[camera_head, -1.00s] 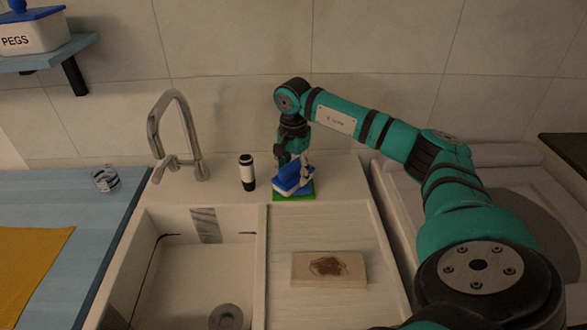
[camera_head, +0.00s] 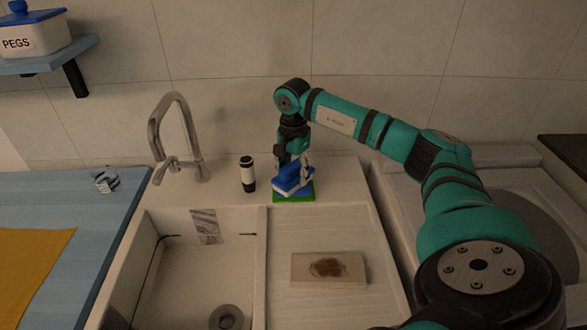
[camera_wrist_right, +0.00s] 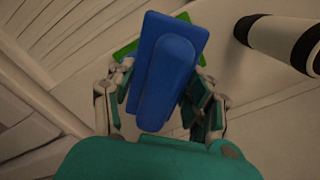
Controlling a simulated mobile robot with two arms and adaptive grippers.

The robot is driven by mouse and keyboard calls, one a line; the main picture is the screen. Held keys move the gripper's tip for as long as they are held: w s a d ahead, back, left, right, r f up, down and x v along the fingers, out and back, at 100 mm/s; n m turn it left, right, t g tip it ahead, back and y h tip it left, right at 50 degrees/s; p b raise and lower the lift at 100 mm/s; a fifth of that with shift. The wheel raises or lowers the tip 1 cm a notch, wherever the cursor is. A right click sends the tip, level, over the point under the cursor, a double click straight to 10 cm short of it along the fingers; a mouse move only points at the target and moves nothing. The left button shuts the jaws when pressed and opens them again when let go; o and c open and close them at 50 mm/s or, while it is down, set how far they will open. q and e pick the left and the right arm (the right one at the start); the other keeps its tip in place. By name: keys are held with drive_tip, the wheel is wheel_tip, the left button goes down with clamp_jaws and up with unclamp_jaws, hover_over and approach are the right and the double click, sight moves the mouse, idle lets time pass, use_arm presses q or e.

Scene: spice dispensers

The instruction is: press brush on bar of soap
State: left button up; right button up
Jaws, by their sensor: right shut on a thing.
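The blue brush (camera_head: 292,182), with a white underside, sits over a flat green block (camera_head: 308,197) that looks like the bar of soap, on the ledge behind the sink. The brush hides most of the green block. My right gripper (camera_head: 294,168) points down and is shut on the brush's raised blue handle. In the right wrist view, the fingers of the right gripper (camera_wrist_right: 160,103) lie on both sides of the brush (camera_wrist_right: 166,75), and a green edge (camera_wrist_right: 126,50) shows beneath. Whether the bristles touch the green block is hard to tell. My left gripper is not in view.
A black-and-white bottle (camera_head: 248,173) stands just left of the brush. A tap (camera_head: 175,130) rises further left. A board with a brown stain (camera_head: 327,269) lies on the drainboard in front. A glass (camera_head: 106,180) stands on the blue counter.

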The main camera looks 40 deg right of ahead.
sight(293, 164)
drive_tip(key=shift+r+p, duration=2.2)
drive_tip(key=shift+r, duration=1.15)
drive_tip(key=shift+f, duration=0.1)
